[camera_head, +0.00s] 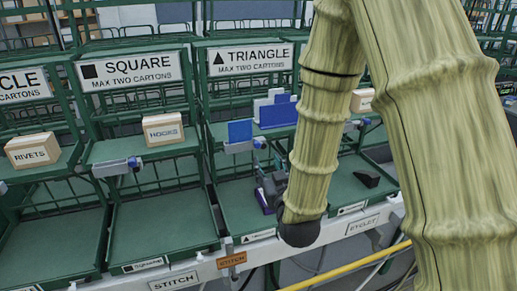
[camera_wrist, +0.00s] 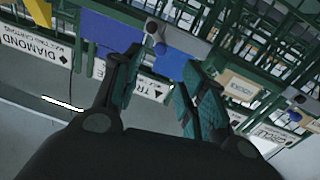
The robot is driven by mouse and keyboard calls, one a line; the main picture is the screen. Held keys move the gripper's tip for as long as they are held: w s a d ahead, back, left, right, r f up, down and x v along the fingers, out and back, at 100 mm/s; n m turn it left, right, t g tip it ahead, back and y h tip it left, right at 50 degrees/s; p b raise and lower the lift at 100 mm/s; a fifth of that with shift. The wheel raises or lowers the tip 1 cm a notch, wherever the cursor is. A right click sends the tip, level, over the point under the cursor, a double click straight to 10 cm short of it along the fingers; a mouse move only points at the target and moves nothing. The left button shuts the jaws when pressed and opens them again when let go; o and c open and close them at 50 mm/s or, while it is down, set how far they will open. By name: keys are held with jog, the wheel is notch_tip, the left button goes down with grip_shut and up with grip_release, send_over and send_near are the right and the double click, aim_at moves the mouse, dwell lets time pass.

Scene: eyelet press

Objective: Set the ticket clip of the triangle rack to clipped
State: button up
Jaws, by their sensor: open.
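The triangle rack (camera_head: 250,58) stands in the middle of the head view, under its TRIANGLE sign. Its ticket clip (camera_head: 240,147) is a grey bar on the front edge of the upper shelf, with a blue card standing over it and a blue knob at its right end. I cannot tell the clip's setting. My gripper (camera_head: 268,170) is just below and right of the clip, over the lower shelf. In the wrist view my gripper (camera_wrist: 163,65) is open and empty, with blue parts beyond its fingertips. My arm hides the rack's right part.
Blue and white cartons (camera_head: 276,108) stand on the triangle rack's upper shelf behind the clip. The square rack (camera_head: 128,68) is to the left, with its own clip (camera_head: 118,168) and a HOOKS carton (camera_head: 163,129). A small black object (camera_head: 367,178) lies on a green shelf right of my arm.

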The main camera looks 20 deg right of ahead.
aim_at(258, 147)
jog(key=w+p, duration=0.2)
jog(key=w, duration=0.3)
jog(key=w+p, duration=0.1)
jog(key=w, duration=0.4)
jog(key=shift+w+d+p, duration=0.2)
jog(key=shift+w+p, duration=0.1)
jog(key=shift+p, duration=0.05)
jog(key=shift+f, duration=0.1)
grip_shut()
